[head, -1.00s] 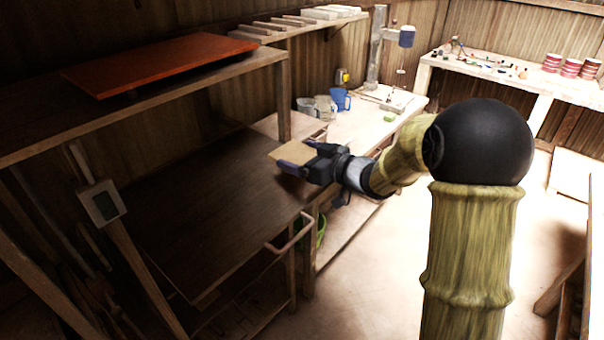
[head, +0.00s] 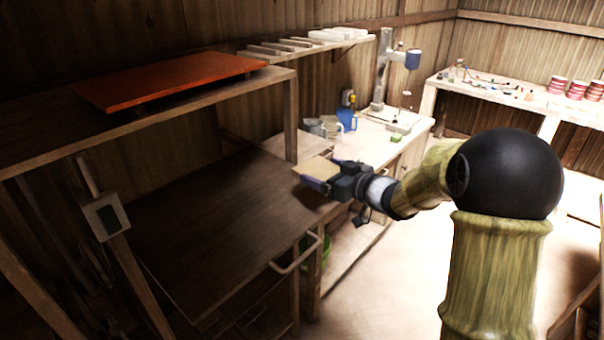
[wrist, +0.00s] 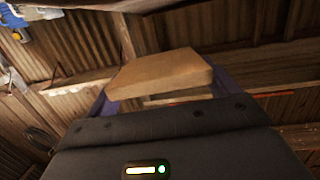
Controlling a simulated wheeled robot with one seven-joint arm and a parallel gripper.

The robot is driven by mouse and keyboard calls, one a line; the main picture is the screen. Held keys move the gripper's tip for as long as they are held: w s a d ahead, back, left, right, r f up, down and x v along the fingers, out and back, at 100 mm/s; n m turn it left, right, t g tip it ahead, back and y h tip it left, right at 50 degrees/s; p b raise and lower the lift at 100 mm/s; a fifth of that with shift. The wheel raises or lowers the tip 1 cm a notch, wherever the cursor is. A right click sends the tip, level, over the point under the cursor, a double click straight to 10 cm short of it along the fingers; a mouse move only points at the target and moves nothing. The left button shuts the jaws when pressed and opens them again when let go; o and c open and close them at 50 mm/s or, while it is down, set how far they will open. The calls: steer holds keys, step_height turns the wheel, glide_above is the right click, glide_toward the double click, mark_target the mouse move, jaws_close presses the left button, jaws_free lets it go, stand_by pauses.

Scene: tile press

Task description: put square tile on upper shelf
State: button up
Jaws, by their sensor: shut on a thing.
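The square tile (head: 316,169) is pale tan and flat. My gripper (head: 318,178) is shut on it and holds it above the right end of the dark lower shelf, near the post of the rack. In the wrist view the tile (wrist: 160,78) sits between the two purple fingers, its far part free. The upper shelf (head: 190,115) is a dark wooden board at left, bearing a flat orange-red panel (head: 170,82). My gripper is to the right of this shelf, apart from it.
The dark lower shelf (head: 220,220) has a clear top. A wall shelf (head: 300,47) holds pale bars and tiles.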

steer(key=w+d+f+m+t+h+b, duration=0.1)
steer(key=d+f+m+t+h+b, duration=0.15)
steer(key=d+f+h+b, duration=0.75)
steer(key=w+d+f+m+t+y, duration=0.15)
steer(key=d+f+m, duration=0.25)
steer(key=d, duration=1.3)
steer(key=s+d+f+m+h+b, duration=0.2)
steer(key=s+d+f, duration=0.1)
steer(key=d, duration=0.4)
steer(key=s+d+f+m+h+b, duration=0.1)
steer(key=s+d+f+h+b, duration=0.1)
steer(key=d, duration=0.5)
steer(key=s+d+f+m+h+b, duration=0.2)
steer(key=s+d+f+h+b, duration=0.1)
steer(key=d, duration=0.4)
steer(key=shift+s+d+f+m+t, duration=0.35)
steer(key=shift+s+f, duration=0.4)
steer(key=shift+f, duration=0.15)
steer(key=shift+h, duration=0.25)
